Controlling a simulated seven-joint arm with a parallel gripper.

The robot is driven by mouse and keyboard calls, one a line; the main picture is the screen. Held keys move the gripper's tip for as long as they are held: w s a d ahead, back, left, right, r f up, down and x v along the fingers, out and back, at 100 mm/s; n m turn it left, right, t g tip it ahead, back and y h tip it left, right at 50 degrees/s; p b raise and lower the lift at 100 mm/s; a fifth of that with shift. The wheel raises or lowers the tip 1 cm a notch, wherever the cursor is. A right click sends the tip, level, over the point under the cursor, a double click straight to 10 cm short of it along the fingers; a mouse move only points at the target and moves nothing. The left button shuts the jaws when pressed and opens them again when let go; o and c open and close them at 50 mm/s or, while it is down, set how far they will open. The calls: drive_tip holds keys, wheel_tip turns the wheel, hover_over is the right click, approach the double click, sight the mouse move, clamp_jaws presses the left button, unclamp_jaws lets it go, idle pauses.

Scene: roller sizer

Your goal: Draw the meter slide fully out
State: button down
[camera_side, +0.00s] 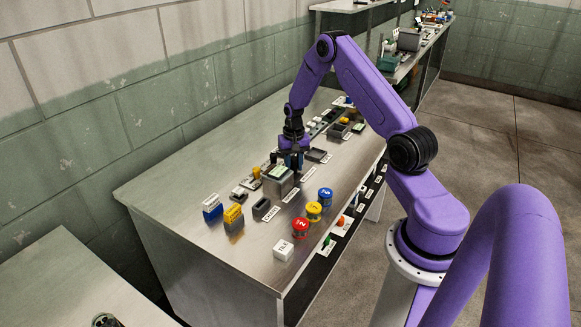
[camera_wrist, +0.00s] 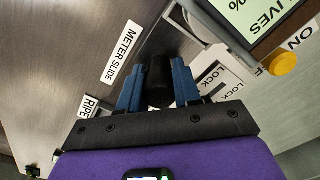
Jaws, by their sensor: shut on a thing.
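The meter slide's black knob (camera_wrist: 159,82) shows in the wrist view beside the white METER SLIDE label (camera_wrist: 120,52). My gripper (camera_wrist: 157,88) has its two blue fingers shut on this knob, one on each side. In the side view my gripper (camera_side: 291,163) is low at the far side of the grey sizer box (camera_side: 279,182), and the knob is hidden there. The box's display (camera_wrist: 258,12) and an orange button (camera_wrist: 283,63) are at the upper right of the wrist view. How far out the slide stands, I cannot tell.
LOCK labels (camera_wrist: 222,80) lie right of the fingers. Small trays stand behind.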

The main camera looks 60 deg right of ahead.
drive_tip(key=d, duration=0.5)
drive_tip(key=c, duration=1.1)
unclamp_jaws()
drive_tip(key=shift+r, duration=0.1)
wheel_tip(320, 180, up, 17)
drive_tip(key=shift+r, duration=0.15)
